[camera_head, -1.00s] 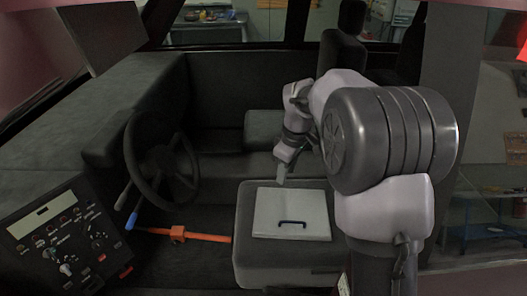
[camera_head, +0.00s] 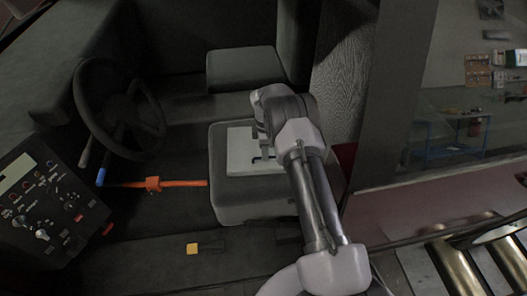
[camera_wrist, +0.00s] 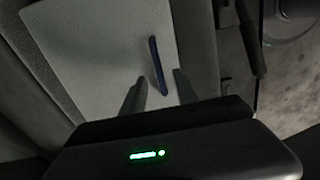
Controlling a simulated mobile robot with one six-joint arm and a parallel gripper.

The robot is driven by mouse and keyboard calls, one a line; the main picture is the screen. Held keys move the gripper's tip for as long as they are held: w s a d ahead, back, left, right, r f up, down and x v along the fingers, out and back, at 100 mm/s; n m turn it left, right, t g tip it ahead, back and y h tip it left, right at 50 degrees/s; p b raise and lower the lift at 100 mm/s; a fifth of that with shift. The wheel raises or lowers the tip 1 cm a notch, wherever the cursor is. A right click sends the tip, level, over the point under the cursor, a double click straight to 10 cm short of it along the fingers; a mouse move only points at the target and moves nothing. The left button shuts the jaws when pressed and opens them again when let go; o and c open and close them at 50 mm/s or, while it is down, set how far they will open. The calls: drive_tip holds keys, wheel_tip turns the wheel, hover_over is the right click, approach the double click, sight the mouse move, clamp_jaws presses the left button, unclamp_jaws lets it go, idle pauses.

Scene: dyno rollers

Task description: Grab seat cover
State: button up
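The seat cover (camera_head: 240,150) is a light grey square panel lying on the dark seat cushion (camera_head: 235,202). It also shows in the wrist view (camera_wrist: 85,40), with a thin dark blue handle (camera_wrist: 158,66) standing on it. In the head view the handle (camera_head: 262,159) is partly hidden by my gripper. My gripper (camera_wrist: 158,84) is open, its two fingers apart above the cover. The near end of the handle lies between the fingertips in the wrist view. I cannot tell whether either finger touches it. In the head view my arm reaches over the cover's right side.
A steering wheel (camera_head: 120,108) and a control panel (camera_head: 40,205) stand at the left. An orange bar (camera_head: 180,183) runs left of the seat. A yellow block (camera_head: 192,248) lies on the floor in front.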

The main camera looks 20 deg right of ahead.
drive_tip(key=f+b, duration=0.1)
drive_tip(key=f, duration=0.1)
drive_tip(key=f+b, duration=0.1)
drive_tip(key=f, duration=0.1)
drive_tip(key=shift+d+f, duration=0.2)
drive_tip(key=shift+f, duration=0.2)
drive_tip(key=shift+r, duration=0.15)
clamp_jaws()
idle(0.7)
